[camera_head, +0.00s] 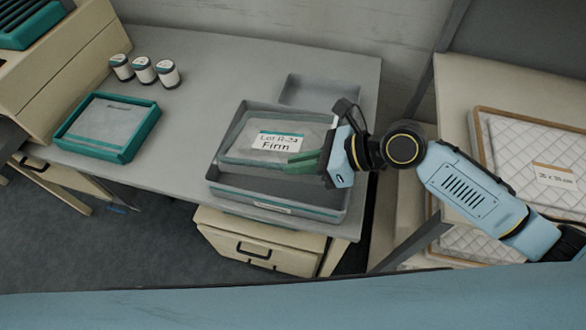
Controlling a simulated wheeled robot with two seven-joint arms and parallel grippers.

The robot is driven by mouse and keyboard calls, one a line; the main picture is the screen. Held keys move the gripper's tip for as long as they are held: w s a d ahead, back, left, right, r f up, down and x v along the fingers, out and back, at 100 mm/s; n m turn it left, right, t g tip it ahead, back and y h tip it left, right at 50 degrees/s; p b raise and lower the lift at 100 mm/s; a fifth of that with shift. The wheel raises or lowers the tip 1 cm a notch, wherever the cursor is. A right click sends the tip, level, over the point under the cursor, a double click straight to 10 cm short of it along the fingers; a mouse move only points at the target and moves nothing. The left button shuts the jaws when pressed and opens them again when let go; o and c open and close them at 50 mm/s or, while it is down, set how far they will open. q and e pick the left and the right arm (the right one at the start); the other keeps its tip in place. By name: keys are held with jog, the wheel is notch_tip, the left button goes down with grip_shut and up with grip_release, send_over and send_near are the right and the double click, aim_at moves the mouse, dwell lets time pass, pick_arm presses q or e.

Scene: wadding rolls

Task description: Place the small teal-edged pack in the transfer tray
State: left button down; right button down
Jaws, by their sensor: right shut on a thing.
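The fingers hide part of that edge. My left gripper is not in view.
A teal-rimmed tray (65,143) stands at the table's left, and several small white jars (143,70) stand behind it. A shallow grey tray (318,91) lies behind the transfer tray. Quilted pads (510,150) lie on the right shelf. The grey table (215,75) is clear between.

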notch_tip(320, 180, down, 8)
jog(key=b, duration=0.2)
dwell(0.3)
jog(key=c, duration=1.5)
grip_release()
jog(key=v, duration=1.2)
jog(key=shift+p, duration=0.4)
